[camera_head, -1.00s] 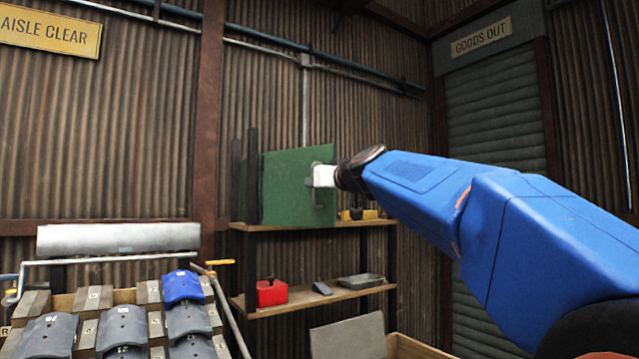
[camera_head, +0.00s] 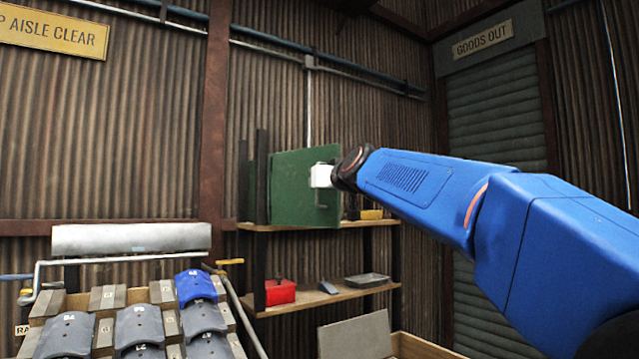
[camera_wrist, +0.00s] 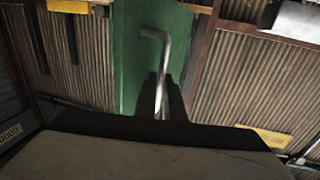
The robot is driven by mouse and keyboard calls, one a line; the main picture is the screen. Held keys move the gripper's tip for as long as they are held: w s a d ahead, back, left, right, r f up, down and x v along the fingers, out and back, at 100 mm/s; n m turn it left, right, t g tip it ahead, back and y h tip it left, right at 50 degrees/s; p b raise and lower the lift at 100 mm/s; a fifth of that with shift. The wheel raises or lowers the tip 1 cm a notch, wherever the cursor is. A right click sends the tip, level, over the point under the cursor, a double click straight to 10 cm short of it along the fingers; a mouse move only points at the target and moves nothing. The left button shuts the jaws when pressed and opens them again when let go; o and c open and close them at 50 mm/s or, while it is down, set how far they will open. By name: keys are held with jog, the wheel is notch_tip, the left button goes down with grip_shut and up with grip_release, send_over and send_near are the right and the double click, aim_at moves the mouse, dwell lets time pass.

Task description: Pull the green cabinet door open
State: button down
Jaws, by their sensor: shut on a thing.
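The green cabinet door (camera_head: 293,190) stands on the upper shelf, swung partly out from the cabinet, whose dark upright edges show to its left. In the wrist view the green door (camera_wrist: 131,60) runs down the middle and carries a bent grey metal handle (camera_wrist: 165,65). My gripper (camera_head: 321,176) is at the door's right part in the head view. In the wrist view its dark fingers (camera_wrist: 160,100) are shut on the handle's lower part. The cabinet's inside is hidden by the door.
The wooden shelf unit (camera_head: 300,226) holds a yellow item (camera_head: 371,214) above, and a red box (camera_head: 280,291) and a grey tray (camera_head: 367,280) below. A rack with grey pieces and one blue piece (camera_head: 195,287) stands at the lower left. A corrugated wall is behind.

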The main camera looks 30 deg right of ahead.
jog(key=shift+w+f, duration=0.2)
jog(key=shift+f, duration=0.1)
jog(key=c, duration=1.8)
grip_release()
jog(key=shift+w+f, duration=0.1)
jog(key=shift+w, duration=0.05)
jog(key=shift+c, duration=0.2)
jog(key=shift+r, duration=0.2)
jog(key=shift+s, duration=0.25)
jog(key=s+a, duration=0.1)
jog(key=s, duration=1.6)
jog(key=shift+a, duration=0.35)
